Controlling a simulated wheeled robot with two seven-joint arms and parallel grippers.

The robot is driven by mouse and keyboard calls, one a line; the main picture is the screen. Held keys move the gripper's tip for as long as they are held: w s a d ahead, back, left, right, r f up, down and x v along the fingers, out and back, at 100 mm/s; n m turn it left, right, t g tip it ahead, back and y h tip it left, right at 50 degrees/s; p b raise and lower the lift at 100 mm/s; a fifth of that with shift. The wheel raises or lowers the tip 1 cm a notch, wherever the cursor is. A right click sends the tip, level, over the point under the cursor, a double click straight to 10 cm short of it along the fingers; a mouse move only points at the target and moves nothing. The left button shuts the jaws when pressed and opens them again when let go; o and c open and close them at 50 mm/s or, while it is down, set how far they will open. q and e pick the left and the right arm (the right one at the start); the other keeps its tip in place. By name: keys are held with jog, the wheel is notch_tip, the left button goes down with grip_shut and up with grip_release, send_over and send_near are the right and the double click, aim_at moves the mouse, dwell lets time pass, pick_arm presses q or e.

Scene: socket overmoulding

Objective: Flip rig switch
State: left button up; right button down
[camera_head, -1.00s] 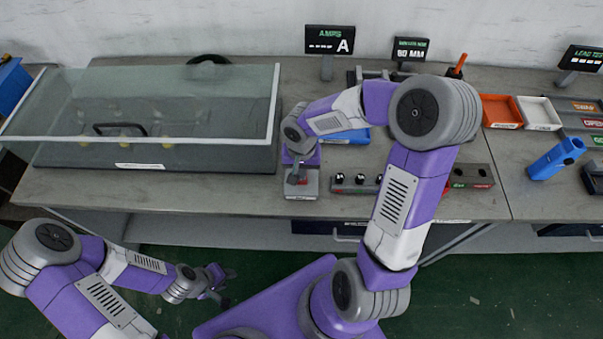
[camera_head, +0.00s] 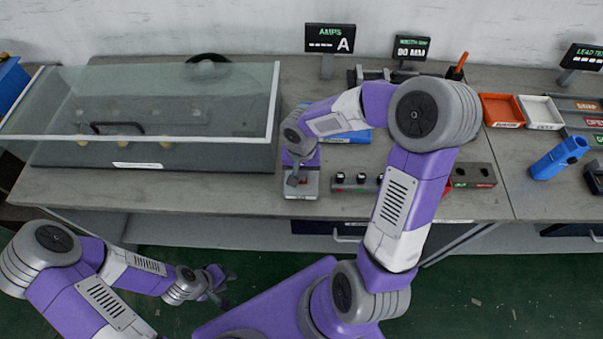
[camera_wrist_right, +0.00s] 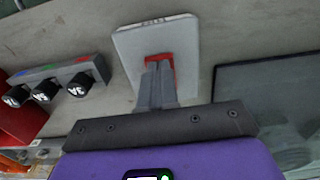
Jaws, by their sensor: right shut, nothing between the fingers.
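The rig switch (camera_wrist_right: 152,32) is a pale plate with a red part in the right wrist view. In the head view its small grey box (camera_head: 303,188) sits at the bench's front edge, right of the glass-covered rig. My right gripper (camera_wrist_right: 160,66) is shut and empty, with its fingertips at the red part and hiding some of it. Whether they touch it I cannot tell. In the head view my right gripper (camera_head: 295,180) is over the box. My left gripper (camera_head: 224,284) is low in front of the bench, fingers apart, empty.
The glass-covered rig (camera_head: 205,155) fills the bench's left side. A block with several black knobs (camera_wrist_right: 58,76) stands close beside the switch. A blue holder (camera_head: 560,157), orange tray (camera_head: 501,111) and white tray (camera_head: 540,113) are at right. Bare bench lies in front of the rig.

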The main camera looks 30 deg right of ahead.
jog(key=shift+f+b, duration=0.3)
jog(key=shift+f, duration=0.05)
jog(key=shift+r, duration=0.2)
jog(key=shift+r+p, duration=2.55)
jog(key=shift+r, duration=0.85)
